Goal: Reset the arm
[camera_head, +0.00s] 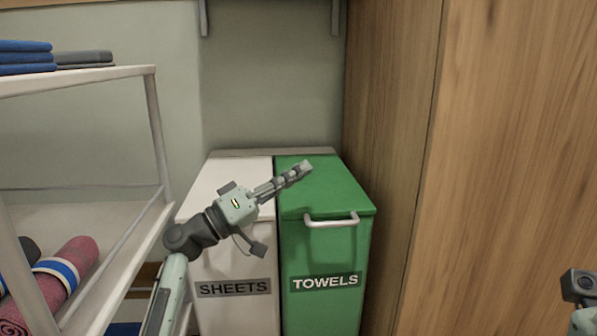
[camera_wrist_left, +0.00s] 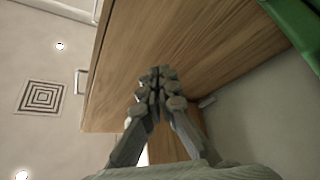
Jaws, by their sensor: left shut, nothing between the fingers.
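My left arm comes in from the lower left in the head view. Its gripper (camera_head: 304,167) is over the closed green lid of the towels bin (camera_head: 322,258), pointing to the right. In the left wrist view its fingers (camera_wrist_left: 156,72) are together, with nothing between them. How high it is above the lid is hard to tell. A small part of my right arm (camera_head: 580,290) shows at the lower right edge; its fingertips are out of view.
The white sheets bin (camera_head: 235,295) stands left of the green one. A shelf rack (camera_head: 155,130) at the left holds folded blue cloths (camera_head: 25,58) and a rolled red towel (camera_head: 50,285). A tall wooden cabinet (camera_head: 510,150) fills the right side.

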